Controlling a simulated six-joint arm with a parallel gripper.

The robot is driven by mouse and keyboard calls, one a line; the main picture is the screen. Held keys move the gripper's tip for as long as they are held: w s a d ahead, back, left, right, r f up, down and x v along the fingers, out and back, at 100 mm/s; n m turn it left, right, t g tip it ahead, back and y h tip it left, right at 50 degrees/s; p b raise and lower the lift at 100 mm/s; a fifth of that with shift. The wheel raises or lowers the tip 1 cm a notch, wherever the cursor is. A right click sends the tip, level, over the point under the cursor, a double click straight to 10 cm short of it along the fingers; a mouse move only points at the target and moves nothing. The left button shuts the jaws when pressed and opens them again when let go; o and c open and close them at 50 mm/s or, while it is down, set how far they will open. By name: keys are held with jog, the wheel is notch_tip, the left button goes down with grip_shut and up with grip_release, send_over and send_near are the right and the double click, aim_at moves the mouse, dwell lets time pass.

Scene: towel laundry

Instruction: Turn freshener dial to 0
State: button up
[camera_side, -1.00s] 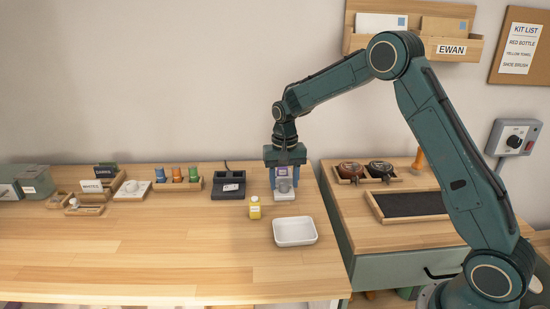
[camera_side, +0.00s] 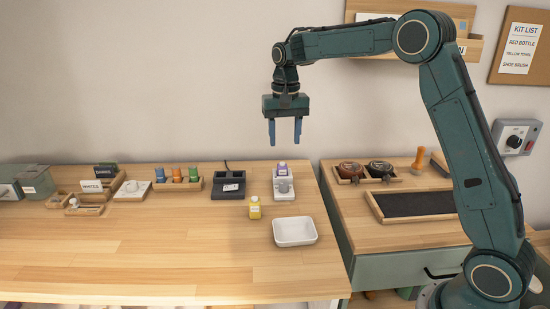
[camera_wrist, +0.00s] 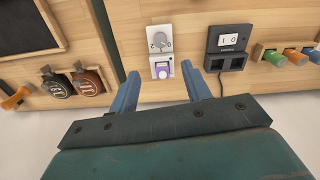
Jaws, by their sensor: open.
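The freshener (camera_side: 284,191) is a small pale unit with a purple-labelled bottle (camera_side: 282,169) at its back, near the right end of the wooden counter. In the wrist view its pale plate (camera_wrist: 169,60) carries a round grey dial (camera_wrist: 161,40) with dark marks beside it, and the purple part (camera_wrist: 163,75) is nearer the gripper. The dial's exact setting is too small to read surely. My gripper (camera_side: 284,142) is open and empty, high above the freshener and touching nothing. Its two blue fingers (camera_wrist: 161,72) flank the freshener in the wrist view.
The front left counter is clear.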

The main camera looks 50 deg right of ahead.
jog(key=s+a+r+n+t, duration=0.1)
jog(key=s+a+r, duration=0.1)
jog(key=s, duration=0.4)
jog(key=s+a+r+n+t, duration=0.1)
jog(key=s+a+r+n, duration=0.1)
jog(key=s, duration=0.5)
jog(key=s+a+r+n+t, duration=0.1)
jog(key=s+a+r, duration=0.1)
jog(key=s+r, duration=0.2)
jog(key=shift+s+a+r+n, duration=0.2)
jog(key=shift+s+r+n, duration=0.15)
jog(key=shift+s, duration=1.35)
jog(key=s+a+f+n+t, duration=0.1)
jog(key=s+f, duration=0.1)
jog(key=s, duration=0.4)
jog(key=s+f+n+t, duration=0.1)
jog(key=s+f, duration=0.1)
jog(key=s, duration=0.4)
jog(key=shift+s+a+f+n+t, duration=0.2)
jog(key=shift+a+f+n+t, duration=0.1)
jog(key=shift+a+n, duration=0.1)
